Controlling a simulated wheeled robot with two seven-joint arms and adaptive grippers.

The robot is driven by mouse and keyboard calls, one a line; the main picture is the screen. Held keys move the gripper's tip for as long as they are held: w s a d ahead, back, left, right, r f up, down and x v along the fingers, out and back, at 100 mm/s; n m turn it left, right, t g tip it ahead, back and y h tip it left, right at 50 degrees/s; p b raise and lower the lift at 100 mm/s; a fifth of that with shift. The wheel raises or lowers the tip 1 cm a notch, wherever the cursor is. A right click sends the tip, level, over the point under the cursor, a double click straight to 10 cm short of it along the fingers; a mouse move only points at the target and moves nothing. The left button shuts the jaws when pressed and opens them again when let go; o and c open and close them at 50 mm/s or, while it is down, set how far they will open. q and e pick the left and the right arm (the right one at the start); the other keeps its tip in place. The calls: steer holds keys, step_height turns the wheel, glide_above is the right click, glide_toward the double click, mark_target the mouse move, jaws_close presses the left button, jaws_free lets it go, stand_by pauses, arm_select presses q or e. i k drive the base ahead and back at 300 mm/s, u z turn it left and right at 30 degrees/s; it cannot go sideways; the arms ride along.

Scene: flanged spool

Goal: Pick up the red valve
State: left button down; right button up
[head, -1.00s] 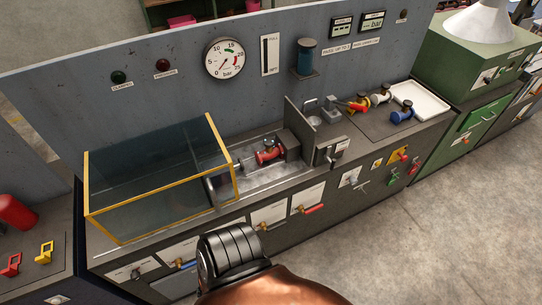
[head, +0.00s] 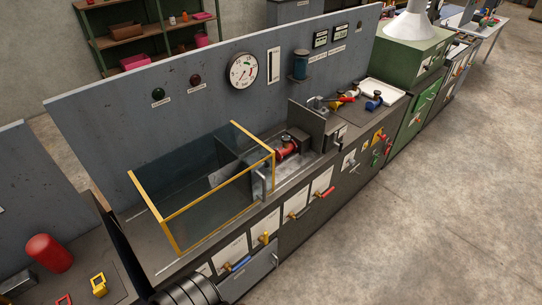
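A red valve (head: 286,148) sits in the metal fixture on the grey test bench, just right of the yellow-framed clear guard. The guard's frame edge is close to it in the picture. Another red-handled valve (head: 343,101) lies on the right part of the bench top, beside a blue valve (head: 374,102) and a pale one. Neither of my grippers shows. Only a black ribbed part of my arm shows at the bottom edge, with a dark part at the lower left.
The yellow-framed guard (head: 208,187) stands on the bench's left part. An upright plate (head: 305,122) separates the fixture from the loose valves. A white tray (head: 382,91) lies at the right end. A green cabinet (head: 408,60) stands beyond. The floor at right is clear.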

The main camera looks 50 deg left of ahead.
mark_target(289, 145)
steer(key=u, duration=1.45)
